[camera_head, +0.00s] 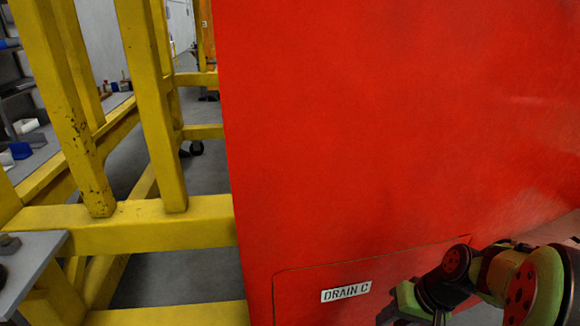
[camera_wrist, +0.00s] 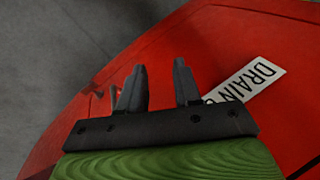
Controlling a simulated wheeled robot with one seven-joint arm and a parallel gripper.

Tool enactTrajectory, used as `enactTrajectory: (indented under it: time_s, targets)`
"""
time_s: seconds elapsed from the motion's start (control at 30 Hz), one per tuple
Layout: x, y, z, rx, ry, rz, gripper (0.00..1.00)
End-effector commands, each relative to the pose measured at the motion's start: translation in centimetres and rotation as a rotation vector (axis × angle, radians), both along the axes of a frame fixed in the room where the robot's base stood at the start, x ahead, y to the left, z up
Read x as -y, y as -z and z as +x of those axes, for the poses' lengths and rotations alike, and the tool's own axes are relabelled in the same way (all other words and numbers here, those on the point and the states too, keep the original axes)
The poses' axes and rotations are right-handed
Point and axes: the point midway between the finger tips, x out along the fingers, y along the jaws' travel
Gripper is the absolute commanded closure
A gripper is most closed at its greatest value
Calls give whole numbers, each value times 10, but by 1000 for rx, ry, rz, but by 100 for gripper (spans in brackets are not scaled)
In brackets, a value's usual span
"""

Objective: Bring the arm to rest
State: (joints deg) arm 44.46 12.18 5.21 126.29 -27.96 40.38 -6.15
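My arm shows at the lower right of the head view, in front of the large red nosecone (camera_head: 370,130). Its end runs down to the bottom edge of that view, so the fingers are not clear there. In the wrist view my gripper (camera_wrist: 159,66) has its two dark fingers apart, with nothing between them. The red surface (camera_wrist: 200,45) lies beyond the fingers. A white label reading DRAIN C (camera_head: 346,292) is on an outlined panel of the nosecone, left of my arm. The label (camera_wrist: 250,80) also shows right of the fingers in the wrist view, partly hidden.
A yellow steel frame (camera_head: 140,228) stands left of the nosecone. A grey tabletop corner (camera_head: 32,252) is at the lower left. Shelves with small items (camera_head: 18,110) are at the far left. Grey floor (camera_wrist: 60,60) shows past the red edge in the wrist view.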

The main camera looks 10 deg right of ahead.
Motion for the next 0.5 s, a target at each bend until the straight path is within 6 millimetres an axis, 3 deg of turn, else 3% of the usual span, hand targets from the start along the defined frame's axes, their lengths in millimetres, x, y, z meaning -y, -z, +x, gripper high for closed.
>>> enactTrajectory:
  time_s: [0.03,0.2,0.5]
  targets:
    - [-19,-20,-6,15,-45,-77,67]
    - [-65,-69,-44,88,-122,-272,67]
    - [-95,-107,-109,263,-161,-393,67]
